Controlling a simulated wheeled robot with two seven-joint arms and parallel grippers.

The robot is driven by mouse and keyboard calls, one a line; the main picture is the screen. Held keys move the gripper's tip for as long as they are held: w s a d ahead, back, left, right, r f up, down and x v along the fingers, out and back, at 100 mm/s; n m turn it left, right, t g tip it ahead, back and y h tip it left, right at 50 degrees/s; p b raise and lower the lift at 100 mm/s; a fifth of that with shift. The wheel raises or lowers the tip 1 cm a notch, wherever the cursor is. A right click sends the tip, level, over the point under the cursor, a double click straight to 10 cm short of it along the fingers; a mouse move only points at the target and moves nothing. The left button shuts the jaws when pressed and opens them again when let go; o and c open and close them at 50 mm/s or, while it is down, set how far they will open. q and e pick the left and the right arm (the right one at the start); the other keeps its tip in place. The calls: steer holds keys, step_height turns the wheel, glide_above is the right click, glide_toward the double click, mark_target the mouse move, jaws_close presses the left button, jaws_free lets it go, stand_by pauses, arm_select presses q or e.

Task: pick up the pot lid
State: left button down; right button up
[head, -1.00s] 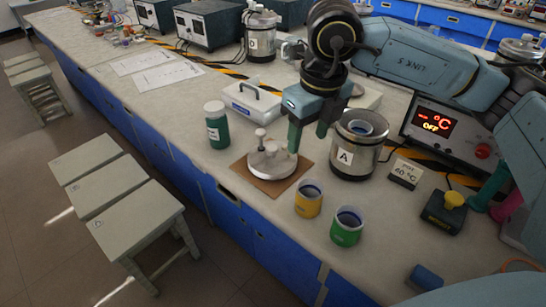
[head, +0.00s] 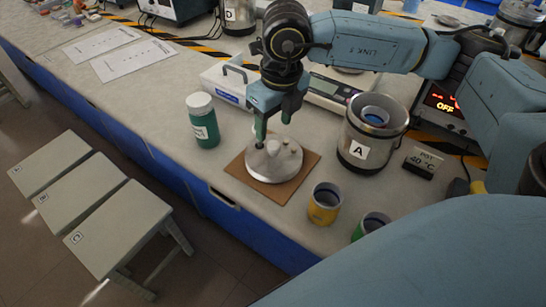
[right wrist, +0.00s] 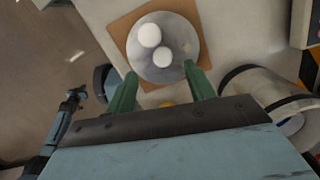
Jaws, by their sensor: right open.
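The pot lid (head: 262,168) is a round silver disc with pale knobs on top. It lies flat on a square brown mat (head: 243,176) near the table's front edge. My right gripper (head: 275,132) points down over the lid, with its green fingers open and empty. In the right wrist view the lid (right wrist: 181,72) is just beyond the open fingertips (right wrist: 160,70), and its two white knobs (right wrist: 149,35) show clearly. I cannot tell whether a finger touches the lid.
A steel pot marked A (head: 352,150) stands right of the lid. A green bottle (head: 205,128) stands to the left. A yellow cup (head: 324,205) and a green cup (head: 372,224) stand in front. A white case (head: 222,88) and a scale (head: 335,92) are behind.

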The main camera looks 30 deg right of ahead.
mark_target(274, 144)
step_height(274, 144, down, 6)
steer(key=shift+w+d+r+b, duration=0.1)
steer(key=shift+w+d+b, duration=0.05)
steer(key=shift+b, duration=0.3)
arm_select(q)
steer(key=w, duration=0.2)
steer(key=shift+w+d+r, duration=0.2)
steer(key=shift+w+r, duration=0.15)
steer(key=shift+r, duration=0.05)
arm_select(e)
jaws_close()
